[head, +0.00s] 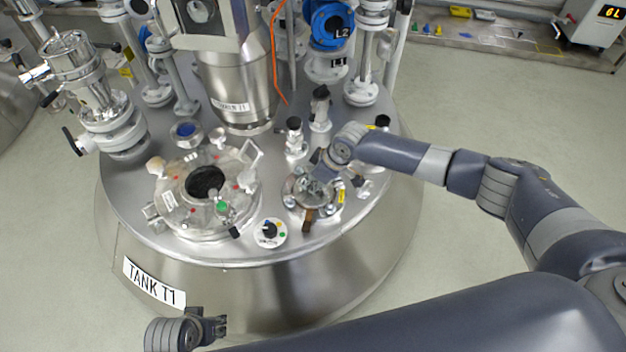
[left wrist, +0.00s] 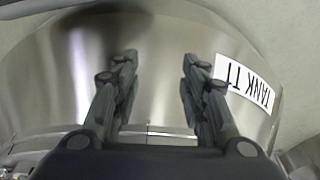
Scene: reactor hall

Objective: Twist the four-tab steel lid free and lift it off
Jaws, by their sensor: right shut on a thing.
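The steel lid (head: 297,188) is a small round fitting with tabs around its rim, on the right side of the tank top in the head view. My right gripper (head: 316,186) reaches down over it from the upper right and is shut on it. The gripper hides part of the lid's middle and far side, so I cannot count all its tabs. My left gripper (head: 218,327) is low in front of the tank, away from the lid. In the left wrist view its two fingers (left wrist: 160,60) are apart with nothing between them.
A large round hatch (head: 180,215) with clamps and a dark window sits left of the lid. A small dial (head: 269,232) lies between them. Valves and pipes, including a blue one (head: 331,24), stand behind. The tank wall (left wrist: 60,85) faces my left gripper.

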